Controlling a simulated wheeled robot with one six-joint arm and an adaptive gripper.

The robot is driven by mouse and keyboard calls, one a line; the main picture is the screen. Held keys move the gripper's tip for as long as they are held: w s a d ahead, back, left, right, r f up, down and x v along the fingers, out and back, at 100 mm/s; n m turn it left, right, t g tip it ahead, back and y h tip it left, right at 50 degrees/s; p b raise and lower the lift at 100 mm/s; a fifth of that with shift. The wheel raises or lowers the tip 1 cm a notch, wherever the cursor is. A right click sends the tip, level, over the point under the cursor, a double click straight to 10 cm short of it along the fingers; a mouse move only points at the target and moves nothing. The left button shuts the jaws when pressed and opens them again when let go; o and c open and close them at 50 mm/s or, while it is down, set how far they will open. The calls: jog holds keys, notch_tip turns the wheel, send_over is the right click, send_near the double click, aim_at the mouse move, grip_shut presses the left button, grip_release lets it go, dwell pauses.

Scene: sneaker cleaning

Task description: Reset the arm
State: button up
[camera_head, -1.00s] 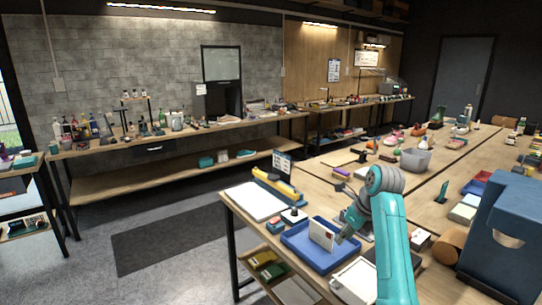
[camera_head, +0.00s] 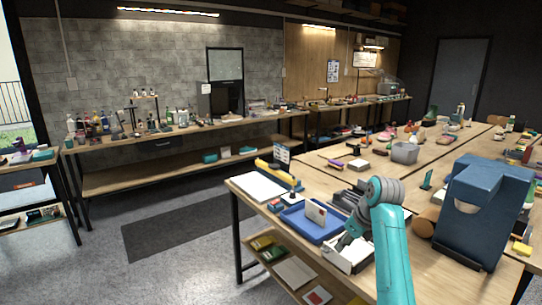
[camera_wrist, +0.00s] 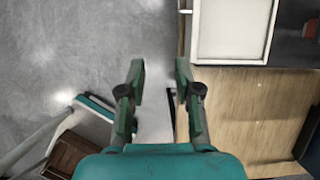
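My teal arm (camera_head: 391,250) rises at the front right of the head view, with its grey wrist joint bent over the near table. My gripper (camera_wrist: 161,76) shows in the wrist view with its two green fingers apart and nothing between them. It points down over grey floor beside a table edge. In the head view the gripper (camera_head: 343,241) is small and partly hidden, near the white-lined tray (camera_head: 350,259).
A blue tray (camera_head: 314,235) with an upright white card stands on the near table (camera_head: 421,192). A dark blue machine (camera_head: 482,211) stands at right. A grey bin (camera_head: 405,152) sits farther back. Open floor with a dark mat (camera_head: 190,221) lies at left.

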jog(key=s+a+f+n+t, duration=0.1)
jog(key=s+f+n, duration=0.3)
jog(key=f, duration=0.8)
jog(key=s+a+f+n+t, duration=0.15)
jog(key=s+f, duration=0.45)
jog(key=f, duration=0.6)
jog(key=s+f+n+t+h, duration=0.15)
jog(key=s+f+n, duration=0.25)
jog(key=s+f, duration=0.45)
jog(key=s+r+n+t, duration=0.1)
jog(key=s+n, duration=0.2)
jog(key=s, duration=0.7)
jog(key=s+r+n+t+h, duration=0.15)
jog(key=s+n, duration=0.25)
jog(key=s, duration=0.5)
jog(key=s+n+t, duration=0.2)
jog(key=s+n, duration=0.1)
jog(key=s, duration=0.7)
jog(key=s+r+n+t, duration=0.2)
jog(key=s+r+n, duration=0.7)
jog(key=s+r, duration=0.6)
notch_tip(320, 180, up, 2)
jog(key=shift+s+a+r, duration=0.1)
jog(key=shift+s+a, duration=0.2)
jog(key=shift+s, duration=0.1)
